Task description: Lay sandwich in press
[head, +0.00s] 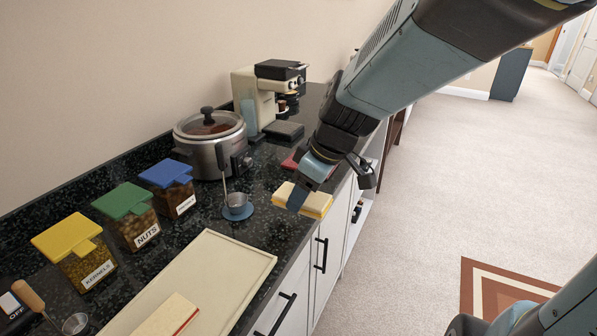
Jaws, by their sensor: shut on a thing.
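My gripper (299,194) is shut on a sandwich (319,207), a pale yellow slab with light bread edges. I cannot tell whether the sandwich touches the counter. A red item (291,161) shows partly behind my gripper; my arm hides most of it, so I cannot tell if it is the press. A flat dark slab (284,130) lies in front of the coffee machine. Another pale, bread-like piece with a red edge (168,318) lies on the cream board (236,258) at the bottom.
A slow cooker (207,153) and a coffee machine (252,96) stand by the wall. Jars with yellow (66,237), green (122,201) and blue (166,173) lids line the left. Open floor lies right.

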